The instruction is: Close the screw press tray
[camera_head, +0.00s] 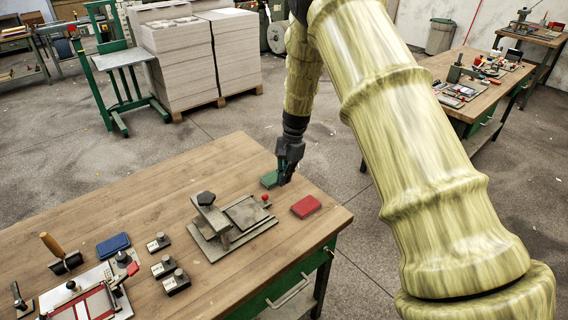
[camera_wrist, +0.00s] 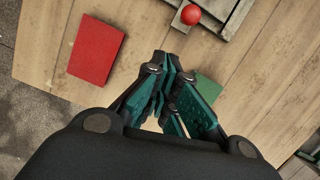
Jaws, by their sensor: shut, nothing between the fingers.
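The screw press (camera_head: 209,214) stands on the wooden table, a grey metal frame with a dark knob on top. A flat grey plate, apparently its tray (camera_head: 247,212), lies beside the upright. A red ball knob (camera_head: 265,198) sits on a small grey piece at the end nearest my gripper. The knob also shows at the top of the wrist view (camera_wrist: 191,14). My gripper (camera_head: 286,181) is shut and empty, pointing down just beyond the knob and apart from it. Its closed fingertips show in the wrist view (camera_wrist: 167,60).
A green block (camera_head: 270,179) lies close beside my gripper, partly hidden by the fingers in the wrist view (camera_wrist: 208,90). A red block (camera_head: 306,206) lies near the table's right edge. Small weights (camera_head: 163,267), a blue block (camera_head: 113,244) and a red-framed device (camera_head: 93,302) stand at left.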

